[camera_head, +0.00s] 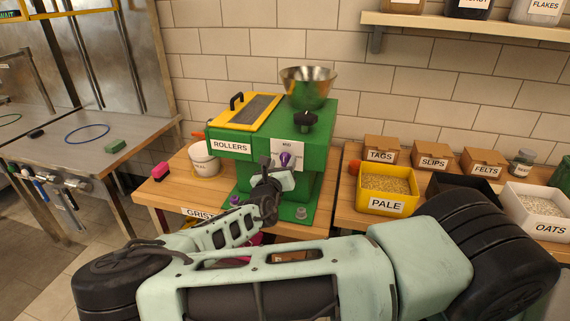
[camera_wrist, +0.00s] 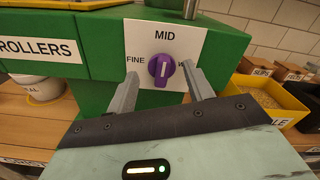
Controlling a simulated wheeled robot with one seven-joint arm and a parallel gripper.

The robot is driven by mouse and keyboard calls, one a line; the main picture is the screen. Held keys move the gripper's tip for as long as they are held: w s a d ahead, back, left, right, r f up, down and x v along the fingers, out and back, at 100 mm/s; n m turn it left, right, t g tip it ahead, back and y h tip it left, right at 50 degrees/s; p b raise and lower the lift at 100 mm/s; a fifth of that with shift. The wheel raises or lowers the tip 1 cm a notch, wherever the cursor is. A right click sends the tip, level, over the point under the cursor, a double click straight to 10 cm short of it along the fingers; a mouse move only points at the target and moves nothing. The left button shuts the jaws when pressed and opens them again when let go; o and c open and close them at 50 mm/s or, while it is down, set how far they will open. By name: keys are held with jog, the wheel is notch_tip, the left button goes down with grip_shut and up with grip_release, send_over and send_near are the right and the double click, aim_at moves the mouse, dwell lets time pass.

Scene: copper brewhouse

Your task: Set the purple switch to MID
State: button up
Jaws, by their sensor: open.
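The purple switch (camera_wrist: 162,69) is a round knob on a white plate (camera_wrist: 148,40) on the front of the green mill. MID is printed above the knob and FINE to its left; the label on its right is mostly hidden by a finger. A pale line shows on the knob's face, but I cannot tell surely which label it points to. The switch also shows in the head view (camera_head: 285,159), just beyond my gripper (camera_head: 277,171). In the wrist view my gripper (camera_wrist: 160,74) is open, with one finger on each side of the knob, apparently not touching it.
The green mill (camera_head: 316,150) has a yellow ROLLERS lid (camera_head: 245,112), a metal hopper (camera_head: 307,88) and a black knob above the plate. A white bucket (camera_head: 203,160) stands left of it. The yellow PALE bin (camera_head: 388,206) and cardboard boxes stand on the right bench.

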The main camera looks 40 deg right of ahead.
aim_at(283, 163)
jog(key=shift+f+b+v, duration=0.15)
jog(key=shift+b+v, duration=0.85)
jog(key=shift+b, duration=0.45)
jog(key=shift+f+b+v, duration=0.15)
jog(key=shift+b+v, duration=0.85)
jog(key=shift+b, duration=0.4)
jog(key=shift+s+a+r+b, duration=0.3)
jog(key=shift+s+b, duration=0.05)
jog(key=shift+b, duration=0.05)
